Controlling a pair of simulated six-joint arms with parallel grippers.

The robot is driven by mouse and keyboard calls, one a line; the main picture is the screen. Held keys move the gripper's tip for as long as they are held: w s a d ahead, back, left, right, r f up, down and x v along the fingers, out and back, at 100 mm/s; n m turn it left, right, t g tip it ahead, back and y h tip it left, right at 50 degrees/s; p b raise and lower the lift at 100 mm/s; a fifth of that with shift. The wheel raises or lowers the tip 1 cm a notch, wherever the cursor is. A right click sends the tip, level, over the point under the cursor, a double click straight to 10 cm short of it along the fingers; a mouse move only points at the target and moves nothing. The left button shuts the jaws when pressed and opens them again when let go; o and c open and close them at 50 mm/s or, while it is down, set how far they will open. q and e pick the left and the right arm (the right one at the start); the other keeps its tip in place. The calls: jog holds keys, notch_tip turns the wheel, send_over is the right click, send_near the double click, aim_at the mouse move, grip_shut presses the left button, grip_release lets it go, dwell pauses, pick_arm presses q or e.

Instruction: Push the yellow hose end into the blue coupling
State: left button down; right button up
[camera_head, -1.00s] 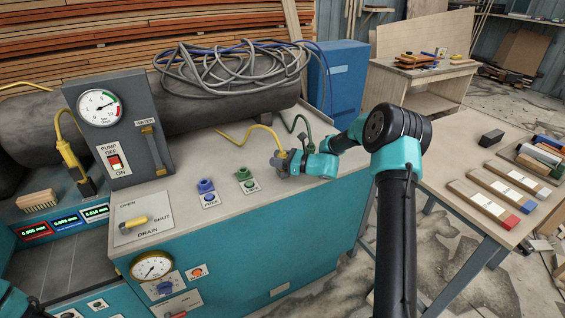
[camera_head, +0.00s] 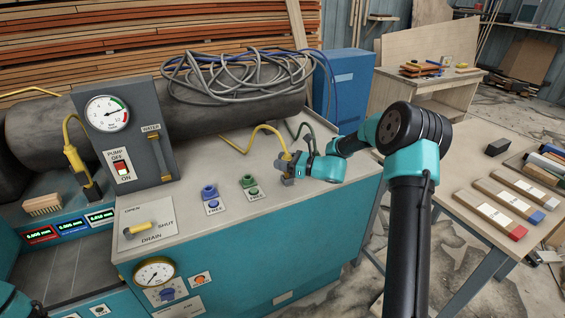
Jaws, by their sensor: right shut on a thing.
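The yellow hose (camera_head: 258,128) arches over the bench top, and its end is at my right gripper (camera_head: 287,170). My right gripper is shut on the yellow hose end, just above the bench. The jaws hide most of that end. The blue coupling (camera_head: 210,192) stands upright on a small plate marked FREE, to the left of the gripper and apart from it. A green coupling (camera_head: 249,181) stands between them on a similar plate. A dark green hose (camera_head: 305,130) curves down behind my right gripper. My left gripper is out of view.
A grey panel (camera_head: 148,112) with a gauge and switch stands left. The yellow drain lever (camera_head: 141,230) lies in front of it. Grey hose coils (camera_head: 235,75) rest on the dark tank behind. The bench top between the gripper and the couplings is bare except for the plates.

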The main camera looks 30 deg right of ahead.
jog(key=s+a+r, duration=0.1)
jog(key=s+a, duration=0.6)
jog(key=s, duration=0.5)
jog(key=shift+r, duration=0.2)
